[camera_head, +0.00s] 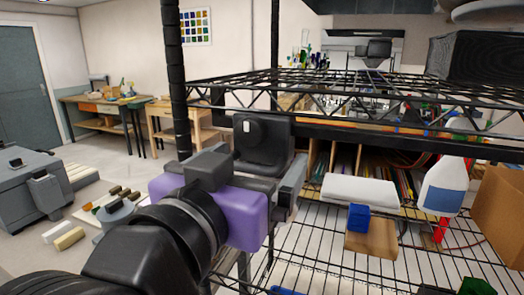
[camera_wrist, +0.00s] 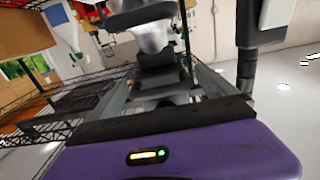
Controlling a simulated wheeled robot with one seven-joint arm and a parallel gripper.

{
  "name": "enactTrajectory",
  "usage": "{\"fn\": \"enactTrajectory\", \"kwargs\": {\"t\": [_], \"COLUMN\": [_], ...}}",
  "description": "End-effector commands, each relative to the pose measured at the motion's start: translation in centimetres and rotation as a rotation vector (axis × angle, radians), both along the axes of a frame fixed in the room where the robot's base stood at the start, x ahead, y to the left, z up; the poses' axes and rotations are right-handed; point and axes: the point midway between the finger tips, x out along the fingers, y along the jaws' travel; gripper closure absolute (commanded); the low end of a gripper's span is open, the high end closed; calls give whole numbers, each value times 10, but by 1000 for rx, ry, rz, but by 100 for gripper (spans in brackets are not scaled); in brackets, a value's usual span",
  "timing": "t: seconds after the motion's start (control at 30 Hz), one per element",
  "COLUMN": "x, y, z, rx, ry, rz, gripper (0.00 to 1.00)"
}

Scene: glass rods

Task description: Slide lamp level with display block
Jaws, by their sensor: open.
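My gripper (camera_head: 294,188) is open, beyond its purple housing at the shelf's left end in the head view. In the wrist view its grey jaws (camera_wrist: 163,92) lie past the purple housing, and dark and silvery parts show between and beyond them. A dark boxy fixture with a pale panel, seemingly the lamp (camera_head: 272,134), is under the upper shelf's front edge, right behind the gripper. I cannot tell whether the jaws touch it. A blue block (camera_head: 358,218), probably the display block, sits on a brown wooden slab (camera_head: 372,240) to the right on the lower wire shelf.
The upper wire shelf's black front bar (camera_head: 400,142) runs across above the gripper. A black post (camera_head: 173,70) stands to the left. A white spray bottle (camera_head: 444,187) and a cardboard box (camera_head: 503,212) stand at right. Bare wire shelf lies in front of the wooden slab.

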Motion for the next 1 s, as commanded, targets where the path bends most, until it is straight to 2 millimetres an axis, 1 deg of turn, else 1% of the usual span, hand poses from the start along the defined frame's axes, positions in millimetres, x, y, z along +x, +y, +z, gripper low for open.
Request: {"fn": "enactTrajectory", "kwargs": {"t": [0.03, 0.13, 0.4, 0.43, 0.57, 0.6, 0.67, 0.7, 0.77, 0.8, 0.87, 0.9, 1.0], "x": [4, 9, 11, 11, 11, 11, 11, 11, 11, 11, 11, 11, 11], "y": [-2, -3, -4, -4, -4, -4, -4, -4, -4, -4, -4, -4, -4], "z": [0, 0, -1, -1, -1, -1, -1, -1, -1, -1, -1, 0, 0], "rx": [-1, -1, 0, 0, 0, 0, 0, 0, 0, 0, 0, 0, 0], "ry": [1, 1, 1, 1, 1, 1, 1, 1, 1, 1, 1, 1, 1], "rz": [-1, 1, 1, 1, 1, 1, 1, 1, 1, 1, 1, 1, 1], "gripper": [4, 4, 4, 6, 32, 40, 52, 59, 71, 79, 91, 98, 98]}}
